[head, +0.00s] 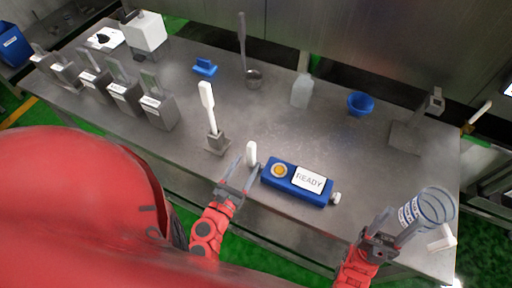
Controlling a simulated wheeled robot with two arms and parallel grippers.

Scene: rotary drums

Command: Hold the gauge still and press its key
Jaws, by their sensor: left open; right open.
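The gauge (284,186) is a blue block on the front part of the steel table. It has a lit screen (311,180) reading READY and a round yellow-orange key (279,171) at its left end. A small pale knob shows at its right end. My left gripper (245,171) is open just left of the gauge. A short white upright piece (251,153) shows by its fingertips; I cannot tell whether they touch it. My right gripper (396,222) is open to the right of the gauge, near the table's front right corner, well apart from the gauge.
A clear labelled container (427,207) is close beside my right gripper; contact is unclear. A white-handled tool stands in a grey holder (216,143). Behind are a bottle (302,91), a blue bowl (360,103) and a ladle. Grey bins line the left. The table's middle is clear.

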